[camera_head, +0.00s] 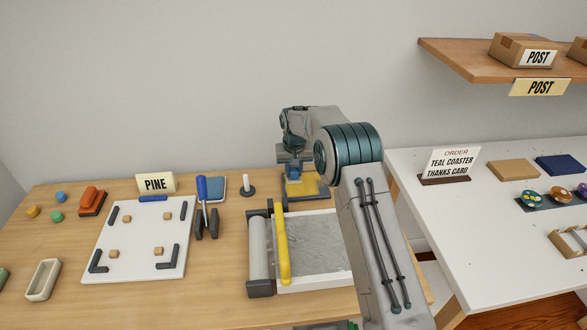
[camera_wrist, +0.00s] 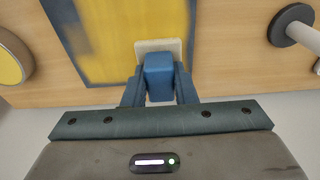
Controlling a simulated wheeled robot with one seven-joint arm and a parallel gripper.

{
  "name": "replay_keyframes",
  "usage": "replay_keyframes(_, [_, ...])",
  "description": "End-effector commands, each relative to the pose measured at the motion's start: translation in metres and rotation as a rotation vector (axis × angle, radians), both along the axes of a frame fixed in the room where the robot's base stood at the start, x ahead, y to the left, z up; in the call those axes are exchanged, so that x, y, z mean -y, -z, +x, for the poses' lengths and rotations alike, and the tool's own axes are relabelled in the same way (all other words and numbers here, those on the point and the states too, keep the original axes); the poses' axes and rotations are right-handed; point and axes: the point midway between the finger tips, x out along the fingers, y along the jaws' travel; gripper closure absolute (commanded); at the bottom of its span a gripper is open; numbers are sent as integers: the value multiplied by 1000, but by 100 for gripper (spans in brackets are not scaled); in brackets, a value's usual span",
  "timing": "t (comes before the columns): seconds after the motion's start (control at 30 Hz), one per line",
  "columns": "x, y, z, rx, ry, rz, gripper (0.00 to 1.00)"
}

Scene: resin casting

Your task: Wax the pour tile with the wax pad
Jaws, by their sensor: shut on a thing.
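The pour tile (camera_head: 309,186) lies flat at the back of the wooden table, yellow in the middle with blue-grey along its edges. In the wrist view the tile (camera_wrist: 95,35) shows a broad yellow area with streaky blue-grey borders. My gripper (camera_head: 293,172) is over the tile. In the wrist view my gripper (camera_wrist: 160,85) is shut on the blue grip of the wax pad (camera_wrist: 158,66). The pad's cream base lies over the tile near one edge and seems to touch it. Contact is hidden in the head view.
A grey peg (camera_head: 248,185) stands left of the tile. A round yellow-topped thing (camera_wrist: 10,60) is on the tile's other side. A grey tray with a roller and yellow bar (camera_head: 283,250) sits in front. A white board (camera_head: 140,240) lies at left.

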Motion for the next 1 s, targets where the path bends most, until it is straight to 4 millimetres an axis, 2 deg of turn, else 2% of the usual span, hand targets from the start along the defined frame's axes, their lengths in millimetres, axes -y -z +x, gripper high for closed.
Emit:
replay_keyframes(0.33, [3,1,-16,0,0,0,93])
replay_keyframes(0.6, [8,3,-39,-1,0,0,93])
replay_keyframes(1.0, [12,4,-60,-5,-1,-2,93])
